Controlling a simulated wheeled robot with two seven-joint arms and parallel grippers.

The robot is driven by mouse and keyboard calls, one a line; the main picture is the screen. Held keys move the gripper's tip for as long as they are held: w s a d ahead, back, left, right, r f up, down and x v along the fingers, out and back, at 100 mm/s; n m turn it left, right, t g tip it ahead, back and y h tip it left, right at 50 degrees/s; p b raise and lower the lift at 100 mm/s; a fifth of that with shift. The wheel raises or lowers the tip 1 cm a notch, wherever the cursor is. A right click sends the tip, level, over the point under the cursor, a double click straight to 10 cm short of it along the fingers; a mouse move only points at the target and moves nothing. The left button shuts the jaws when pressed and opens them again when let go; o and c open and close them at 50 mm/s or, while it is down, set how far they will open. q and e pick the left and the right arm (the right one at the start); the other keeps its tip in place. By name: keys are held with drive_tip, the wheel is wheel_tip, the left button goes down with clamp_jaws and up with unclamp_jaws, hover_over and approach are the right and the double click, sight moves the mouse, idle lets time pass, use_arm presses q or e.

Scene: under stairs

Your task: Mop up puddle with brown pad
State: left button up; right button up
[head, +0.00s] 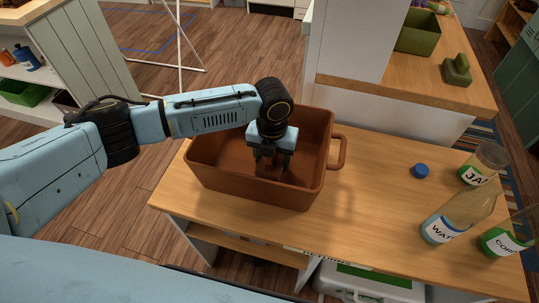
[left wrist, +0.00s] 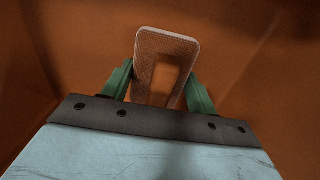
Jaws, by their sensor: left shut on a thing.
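My left gripper (head: 271,160) reaches down into a brown bin (head: 324,150) on the wooden table. Its green fingers are shut on the brown pad (head: 268,173), low inside the bin. I cannot make out a puddle in either view. My right gripper is not in view.
A blue cap (head: 420,171), a water bottle (head: 452,222), a jar (head: 483,164) and another bottle (head: 508,236) stand right on the table (head: 375,185). A white post (head: 350,40) rises behind the bin. A green pad (head: 457,70) and green bin (head: 418,32) sit on the back counter.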

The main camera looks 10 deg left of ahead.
sight(251, 161)
use_arm(q)
drive_tip(key=shift+a, duration=0.1)
drive_tip(key=shift+a+r+p, duration=0.1)
drive_tip(key=shift+a+p, duration=0.45)
drive_tip(key=shift+a, duration=0.3)
drive_tip(key=shift+w+a+p, duration=0.1)
drive_tip(key=shift+a+p, duration=0.75)
drive_tip(key=shift+a, duration=1.2)
drive_tip(key=shift+d, duration=0.1)
drive_tip(key=shift+d+p, duration=0.3)
drive_tip(key=shift+d, duration=1.1)
wheel_tip(251, 161, up, 19)
drive_tip(key=p, duration=1.8)
drive_tip(key=shift+r+p, duration=0.2)
drive_tip(key=shift+p, duration=0.15)
